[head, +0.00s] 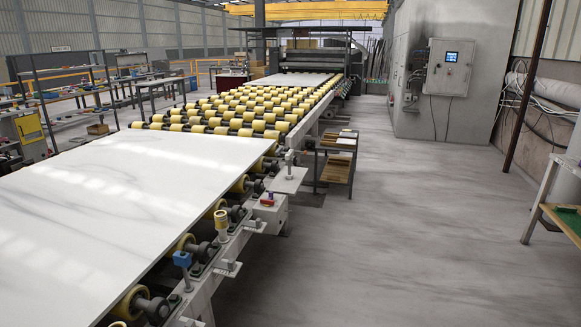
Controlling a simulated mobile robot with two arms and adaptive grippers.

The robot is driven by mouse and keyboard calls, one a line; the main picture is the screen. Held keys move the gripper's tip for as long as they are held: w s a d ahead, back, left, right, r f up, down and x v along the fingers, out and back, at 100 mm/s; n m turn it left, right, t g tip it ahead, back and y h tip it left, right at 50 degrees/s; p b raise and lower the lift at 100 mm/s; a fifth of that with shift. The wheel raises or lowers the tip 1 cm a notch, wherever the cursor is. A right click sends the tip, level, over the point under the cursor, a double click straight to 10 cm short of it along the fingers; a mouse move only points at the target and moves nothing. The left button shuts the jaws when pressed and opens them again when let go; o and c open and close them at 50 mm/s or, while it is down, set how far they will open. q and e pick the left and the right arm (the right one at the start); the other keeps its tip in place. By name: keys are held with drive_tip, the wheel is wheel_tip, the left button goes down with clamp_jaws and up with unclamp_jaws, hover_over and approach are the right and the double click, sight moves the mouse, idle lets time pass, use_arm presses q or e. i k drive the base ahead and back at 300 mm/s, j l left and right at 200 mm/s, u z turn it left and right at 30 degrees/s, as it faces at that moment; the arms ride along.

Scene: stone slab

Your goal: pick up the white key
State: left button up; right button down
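I cannot make out a white key anywhere in the head view. Neither of my grippers shows in the head view. A large white stone slab (110,210) lies flat on the roller conveyor at the left and front, and no small object can be seen on it. A small grey box with a red knob (267,199) is fixed to the side of the conveyor.
Yellow rollers (235,113) run back from the slab. A small wooden-shelved stand (337,160) is beside the conveyor. A grey electrical cabinet (451,67) hangs on the wall at the right. A workbench (548,195) stands at the right edge. The grey floor (400,240) between is clear.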

sight(288, 156)
drive_tip(key=i+l+z, duration=0.25)
drive_tip(key=i, duration=0.45)
drive_tip(key=i+z, duration=0.25)
drive_tip(key=i, duration=3)
drive_tip(key=i+l+u, duration=0.1)
drive_tip(key=i, duration=1.2)
drive_tip(key=i+u, duration=0.2)
drive_tip(key=i, duration=0.3)
drive_tip(key=i+u, duration=0.2)
drive_tip(key=i, duration=0.3)
drive_tip(key=i+u, duration=0.2)
drive_tip(key=i, duration=0.25)
drive_tip(key=i+l+u, duration=0.25)
drive_tip(key=i, duration=0.25)
drive_tip(key=i+l+u, duration=0.1)
drive_tip(key=i+u, duration=0.15)
drive_tip(key=i, duration=0.15)
drive_tip(key=i+l+u, duration=0.15)
drive_tip(key=i+u, duration=0.15)
drive_tip(key=l+u, duration=0.1)
drive_tip(key=u, duration=2.05)
drive_tip(key=i+l, duration=0.05)
drive_tip(key=l, duration=0.05)
